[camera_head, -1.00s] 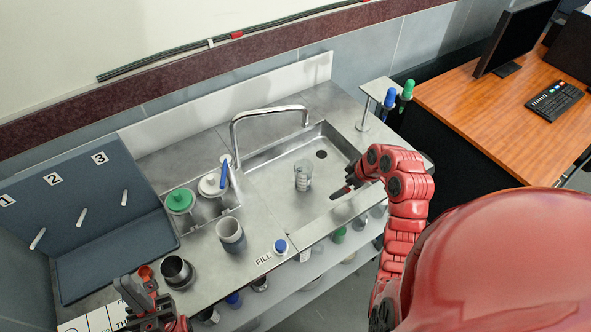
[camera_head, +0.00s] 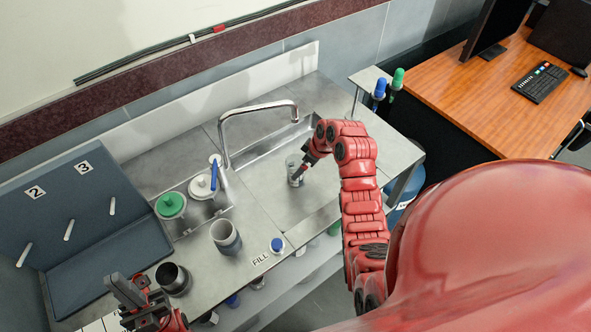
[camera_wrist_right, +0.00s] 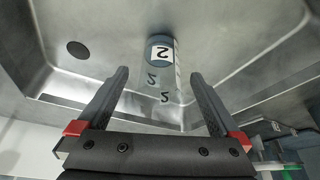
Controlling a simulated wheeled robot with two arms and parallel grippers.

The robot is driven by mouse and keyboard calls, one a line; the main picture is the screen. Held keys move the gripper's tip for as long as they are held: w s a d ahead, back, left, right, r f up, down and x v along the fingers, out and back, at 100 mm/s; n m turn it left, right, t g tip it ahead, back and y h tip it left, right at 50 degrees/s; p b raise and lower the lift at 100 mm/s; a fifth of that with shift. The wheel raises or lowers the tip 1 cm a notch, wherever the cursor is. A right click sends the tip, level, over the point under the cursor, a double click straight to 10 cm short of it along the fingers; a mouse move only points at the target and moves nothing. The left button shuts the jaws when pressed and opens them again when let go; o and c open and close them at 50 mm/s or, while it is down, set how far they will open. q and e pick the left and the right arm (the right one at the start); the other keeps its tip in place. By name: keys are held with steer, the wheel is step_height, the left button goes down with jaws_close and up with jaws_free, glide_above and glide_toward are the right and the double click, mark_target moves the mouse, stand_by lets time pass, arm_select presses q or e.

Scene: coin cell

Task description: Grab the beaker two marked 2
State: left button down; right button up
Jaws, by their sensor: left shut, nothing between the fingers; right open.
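The clear glass beaker marked 2 (camera_head: 293,163) stands in the steel sink, partly hidden by my right gripper (camera_head: 302,171). In the right wrist view, the beaker (camera_wrist_right: 162,75) shows a white label with a 2, upside down in the picture. My right gripper (camera_wrist_right: 160,82) is open, its two dark fingers to either side of the beaker in the picture. How deep the beaker sits between the fingers I cannot tell. My left gripper (camera_head: 128,290) is shut and empty near the front left counter edge.
The faucet (camera_head: 258,108) arches over the sink (camera_head: 322,210). A grey cup (camera_head: 226,238), a dark metal cup (camera_head: 173,278) and a green-lidded jar (camera_head: 170,205) stand left of it. The wooden desk (camera_head: 480,95) is at the right.

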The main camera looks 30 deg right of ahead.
mark_target(295, 166)
steer(key=shift+w+a+r+p, duration=0.35)
steer(key=shift+w+a, duration=0.2)
steer(key=shift+w, duration=0.2)
steer(key=x, duration=0.2)
steer(key=shift+w+f, duration=0.1)
steer(key=shift+f, duration=0.2)
steer(key=shift+w+f+p, duration=0.15)
steer(key=shift+f+p, duration=0.15)
steer(key=shift+f, duration=0.25)
steer(key=c, duration=1.5)
steer(key=shift+c, duration=0.3)
steer(key=shift+r, duration=0.1)
